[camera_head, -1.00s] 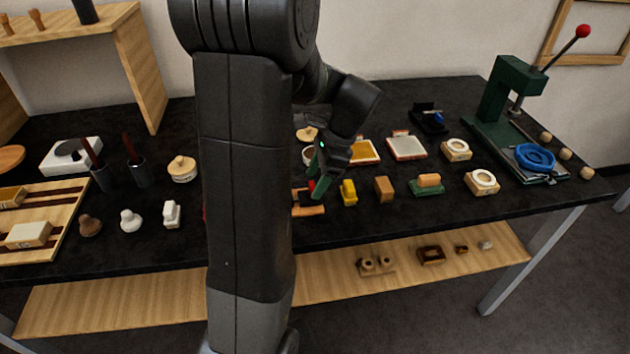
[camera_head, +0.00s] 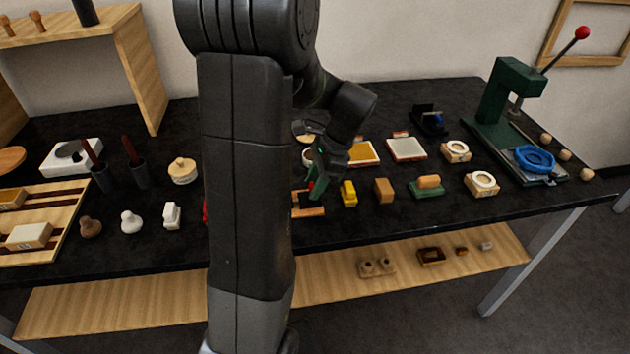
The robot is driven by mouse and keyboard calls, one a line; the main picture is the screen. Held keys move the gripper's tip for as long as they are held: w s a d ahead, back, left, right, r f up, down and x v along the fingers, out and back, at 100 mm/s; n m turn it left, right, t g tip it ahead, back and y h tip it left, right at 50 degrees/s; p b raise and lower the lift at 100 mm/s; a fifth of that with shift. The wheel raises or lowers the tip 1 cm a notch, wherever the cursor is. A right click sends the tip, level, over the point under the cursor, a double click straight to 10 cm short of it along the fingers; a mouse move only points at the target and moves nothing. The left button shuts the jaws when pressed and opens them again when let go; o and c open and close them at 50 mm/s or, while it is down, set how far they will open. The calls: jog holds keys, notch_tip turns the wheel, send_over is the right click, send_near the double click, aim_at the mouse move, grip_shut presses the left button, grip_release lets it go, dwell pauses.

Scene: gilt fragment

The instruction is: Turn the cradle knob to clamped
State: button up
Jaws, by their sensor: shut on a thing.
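The cradle (camera_head: 309,210) is a low orange-brown wooden piece near the front edge of the black table, just right of my arm's column. A small red part (camera_head: 311,186), which looks like its knob, shows just above it. My gripper (camera_head: 316,186) points down over the cradle, with its green-edged fingers shut around the red part. The fingers and my arm hide most of the knob and the left of the cradle. I cannot read the knob's setting from this view.
A yellow block (camera_head: 348,193) and a brown block (camera_head: 384,190) stand close on the right. Framed pads (camera_head: 406,149) lie behind. A green press (camera_head: 507,95) stands at the far right. My arm hides part of the table.

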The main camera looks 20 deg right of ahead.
jog(key=n+g+p, duration=0.1)
jog(key=n, duration=0.1)
jog(key=n+p, duration=0.1)
jog(key=n, duration=0.1)
jog(key=shift+w+r+g+p, duration=0.15)
jog(key=shift+g+p, duration=0.2)
jog(key=shift+g, duration=0.05)
jog(key=n, duration=0.2)
jog(key=n+g+p, duration=0.1)
jog(key=n, duration=0.2)
jog(key=shift+w+a+g+h, duration=0.1)
jog(key=shift+w+g+h, duration=0.05)
jog(key=shift+g+h, duration=0.2)
jog(key=n, duration=0.2)
jog(key=n+g+h+p, duration=0.1)
jog(key=n, duration=0.1)
jog(key=shift+h, duration=0.25)
jog(key=shift+w+a+n+g+h, duration=0.1)
jog(key=shift+n+g+h, duration=0.35)
jog(key=shift+n, duration=1.65)
jog(key=shift+h, duration=0.25)
jog(key=o, duration=1)
